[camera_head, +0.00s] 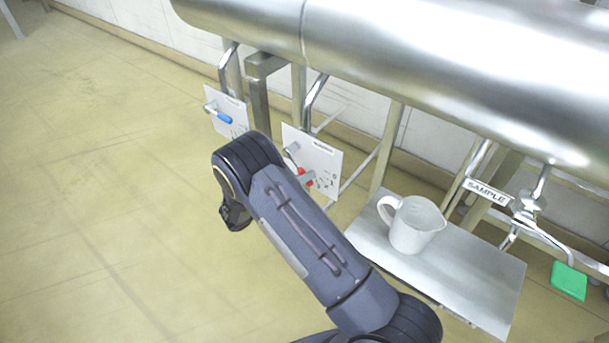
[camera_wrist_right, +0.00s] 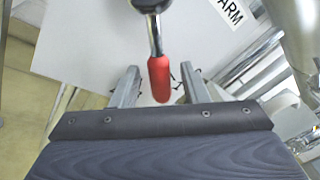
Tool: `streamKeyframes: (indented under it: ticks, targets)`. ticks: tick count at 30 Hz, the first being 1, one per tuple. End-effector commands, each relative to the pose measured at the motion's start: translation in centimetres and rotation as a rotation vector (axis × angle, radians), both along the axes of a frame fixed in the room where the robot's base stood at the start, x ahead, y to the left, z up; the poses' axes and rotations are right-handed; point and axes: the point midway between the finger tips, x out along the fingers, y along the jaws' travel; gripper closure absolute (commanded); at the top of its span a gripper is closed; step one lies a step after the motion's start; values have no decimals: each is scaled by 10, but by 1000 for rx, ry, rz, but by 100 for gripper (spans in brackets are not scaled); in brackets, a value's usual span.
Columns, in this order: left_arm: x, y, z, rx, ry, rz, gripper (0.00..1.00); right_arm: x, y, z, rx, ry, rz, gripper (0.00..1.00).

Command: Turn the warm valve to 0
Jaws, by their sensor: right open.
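The warm valve has a red handle (camera_head: 302,172) on a white plate (camera_head: 322,160) under the big pipe in the head view. My right arm's dark links partly cover it there. In the right wrist view the red handle (camera_wrist_right: 159,80) hangs from a metal stem in front of the plate, whose label is cut off to "ARM". My right gripper (camera_wrist_right: 159,74) is open, with one finger on each side of the red handle and a visible gap to both. In the head view its fingers are mostly hidden behind my arm. My left gripper is not in view.
A second valve with a blue handle (camera_head: 224,118) is on a plate to the left. A white jug (camera_head: 413,225) stands on a metal shelf (camera_head: 478,285) to the right, near a SAMPLE tap and a green handle (camera_head: 569,281). A large steel pipe (camera_head: 400,50) runs above. Floor at left is clear.

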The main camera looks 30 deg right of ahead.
Motion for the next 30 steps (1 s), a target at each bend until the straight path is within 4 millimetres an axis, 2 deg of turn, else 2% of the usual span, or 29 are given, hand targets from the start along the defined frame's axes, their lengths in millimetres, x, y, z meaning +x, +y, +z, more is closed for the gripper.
streamKeyframes:
  ticks: [3,12,21,30]
  targets:
    - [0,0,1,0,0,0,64,1,-9,0,1,0,-1,59]
    - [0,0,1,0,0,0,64,1,-11,0,1,0,0,60]
    - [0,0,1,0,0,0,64,1,-11,0,1,0,0,100]
    - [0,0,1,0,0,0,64,1,-11,0,0,4,0,100]
